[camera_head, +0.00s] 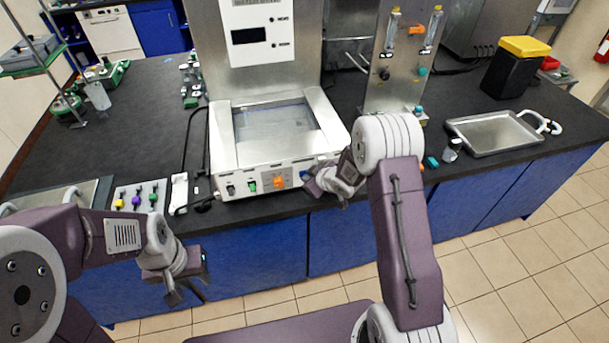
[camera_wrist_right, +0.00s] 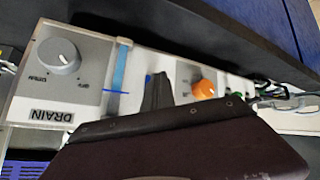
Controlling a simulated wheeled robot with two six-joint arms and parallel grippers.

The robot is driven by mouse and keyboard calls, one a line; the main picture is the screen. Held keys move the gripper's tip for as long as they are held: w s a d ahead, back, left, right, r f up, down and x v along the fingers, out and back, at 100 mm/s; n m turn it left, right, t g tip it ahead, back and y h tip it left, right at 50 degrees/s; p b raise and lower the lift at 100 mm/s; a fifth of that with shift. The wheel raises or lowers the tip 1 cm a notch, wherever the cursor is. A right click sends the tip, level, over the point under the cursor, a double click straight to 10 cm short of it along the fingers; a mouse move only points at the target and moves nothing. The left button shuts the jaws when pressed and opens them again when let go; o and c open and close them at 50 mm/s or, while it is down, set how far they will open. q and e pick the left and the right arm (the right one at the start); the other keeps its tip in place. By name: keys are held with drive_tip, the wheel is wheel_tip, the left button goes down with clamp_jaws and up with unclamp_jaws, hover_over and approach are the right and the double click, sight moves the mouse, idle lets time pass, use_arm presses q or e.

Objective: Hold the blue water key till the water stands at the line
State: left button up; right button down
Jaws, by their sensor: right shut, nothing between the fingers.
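The water bath's front panel (camera_head: 262,182) carries the keys and shows upside down in the right wrist view. My right gripper (camera_head: 313,186) is shut and empty at its right part. In the right wrist view a dark finger (camera_wrist_right: 158,92) covers most of the blue water key (camera_wrist_right: 148,78); I cannot tell whether they touch. Beside it is a sight tube (camera_wrist_right: 119,68) with blue water and a blue line mark (camera_wrist_right: 116,92). The water seems to stand close to the line. My left gripper (camera_head: 183,290) hangs in front of the bench; its opening is unclear.
An orange knob (camera_wrist_right: 203,89) and a grey DRAIN knob (camera_wrist_right: 58,56) flank the key and tube. A panel of coloured keys (camera_head: 139,197) lies at left. A metal tray (camera_head: 494,133) and black bin with yellow lid (camera_head: 512,72) stand at right.

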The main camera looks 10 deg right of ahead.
drive_tip(key=shift+s, duration=0.1)
idle(0.7)
drive_tip(key=shift+s+b, duration=0.35)
drive_tip(key=shift+s, duration=0.4)
drive_tip(key=s+b, duration=0.1)
drive_tip(key=s, duration=0.4)
drive_tip(key=shift+d+b, duration=0.1)
drive_tip(key=shift+b, duration=0.25)
idle(0.4)
